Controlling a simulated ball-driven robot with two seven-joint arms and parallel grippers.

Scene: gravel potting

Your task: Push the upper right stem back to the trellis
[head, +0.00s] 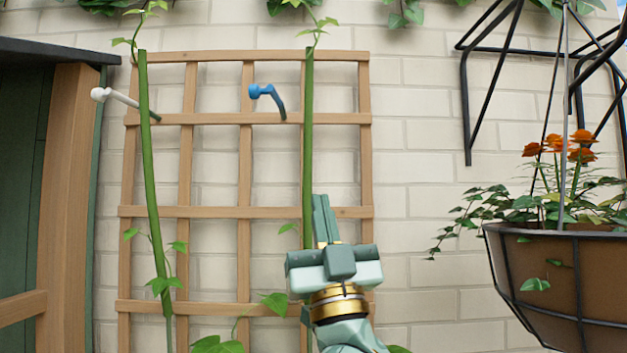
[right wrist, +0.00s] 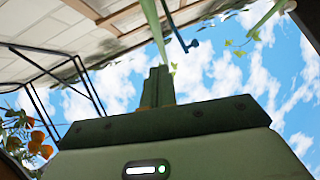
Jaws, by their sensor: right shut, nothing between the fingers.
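The right stem (head: 308,135) is a green upright stalk in front of the wooden trellis (head: 245,160), near its right side, with leaves at its top. In the right wrist view this stem (right wrist: 154,28) rises just beyond my fingertips. A blue hook-shaped clip (head: 268,95) sits at the upper crossbar, left of the stem; it also shows in the right wrist view (right wrist: 178,30). My right gripper (head: 321,203) points up, shut and empty, close beside the stem's right side; I cannot tell whether they touch. It hides the stem's lower part. My left gripper is not in view.
A left stem (head: 148,170) and a white clip (head: 115,97) stand at the trellis's left side. A hanging basket (head: 560,275) with orange flowers and black wall brackets (head: 466,100) are at the right. A wooden post (head: 65,180) stands at the left. Bare brick wall lies between trellis and basket.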

